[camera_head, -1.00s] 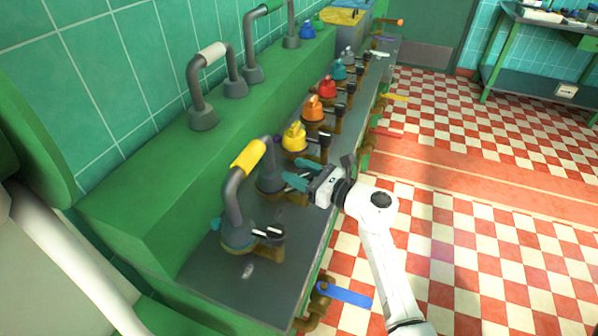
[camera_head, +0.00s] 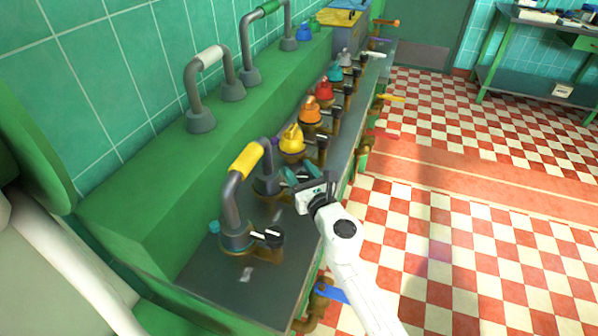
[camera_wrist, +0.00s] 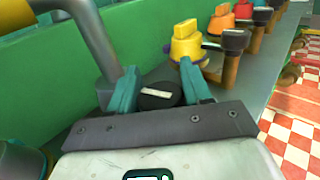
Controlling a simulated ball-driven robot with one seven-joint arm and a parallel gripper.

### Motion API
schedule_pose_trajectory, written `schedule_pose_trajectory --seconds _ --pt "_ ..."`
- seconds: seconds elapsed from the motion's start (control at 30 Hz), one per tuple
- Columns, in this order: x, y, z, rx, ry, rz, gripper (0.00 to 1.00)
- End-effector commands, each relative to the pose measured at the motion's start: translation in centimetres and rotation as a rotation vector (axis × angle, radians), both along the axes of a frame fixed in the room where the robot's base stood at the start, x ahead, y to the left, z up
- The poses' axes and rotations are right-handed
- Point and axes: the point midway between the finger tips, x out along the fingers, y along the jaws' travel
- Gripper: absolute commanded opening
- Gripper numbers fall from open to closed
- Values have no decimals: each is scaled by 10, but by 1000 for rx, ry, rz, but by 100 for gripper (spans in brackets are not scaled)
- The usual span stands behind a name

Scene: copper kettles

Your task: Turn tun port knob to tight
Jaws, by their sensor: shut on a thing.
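In the wrist view, a dark round knob (camera_wrist: 158,95) with a pale bar on top sits between the teal fingertips of my gripper. My gripper (camera_head: 300,175) is shut on it from both sides. In the head view the gripper reaches over the grey counter beside the yellow-gripped bent pipe (camera_head: 247,160), and its fingers hide most of this knob. Another dark knob (camera_head: 268,237) with white bars stands nearer, at the base of that pipe. I cannot read any label marking the tight position.
A yellow valve (camera_head: 292,140), an orange one (camera_head: 310,112) and a red one (camera_head: 324,91) stand in a row beyond. A green ledge (camera_head: 150,180) runs along the wall side. A blue lever (camera_head: 331,292) sticks out below the counter. The checkered floor at right is clear.

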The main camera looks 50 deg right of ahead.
Motion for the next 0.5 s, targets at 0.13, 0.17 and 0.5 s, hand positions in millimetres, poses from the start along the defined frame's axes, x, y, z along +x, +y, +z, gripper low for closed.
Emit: schedule_pose_trajectory --seconds 0.13,0.17,0.5 --pt "0 -1 0 -2 1 -47 18" --pt "-1 -1 0 0 0 -58 18" --pt "-1 -2 1 -1 -1 -175 18"
